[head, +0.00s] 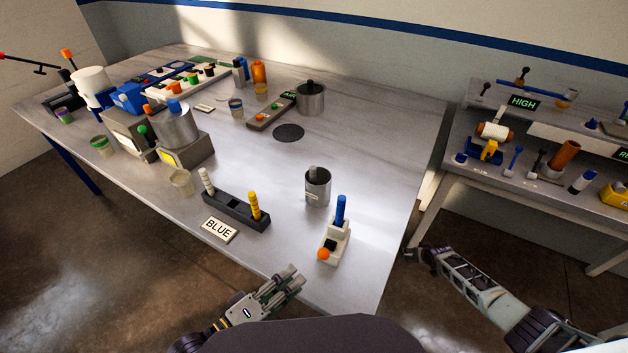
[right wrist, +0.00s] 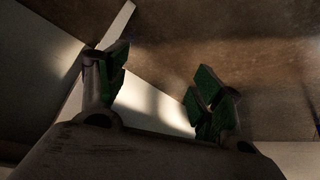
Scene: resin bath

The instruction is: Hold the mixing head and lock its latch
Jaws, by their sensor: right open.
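My right gripper (head: 425,254) is off the table's right edge. In the right wrist view, my right gripper (right wrist: 160,93) is open and empty, with green pads.
Near the left gripper are a BLUE sign (head: 219,230), a dark holder (head: 234,212) with white and yellow sticks, and a white device (head: 334,243) with a blue handle. A steel cup (head: 317,188) stands behind. A second bench (head: 530,160) is at the right.

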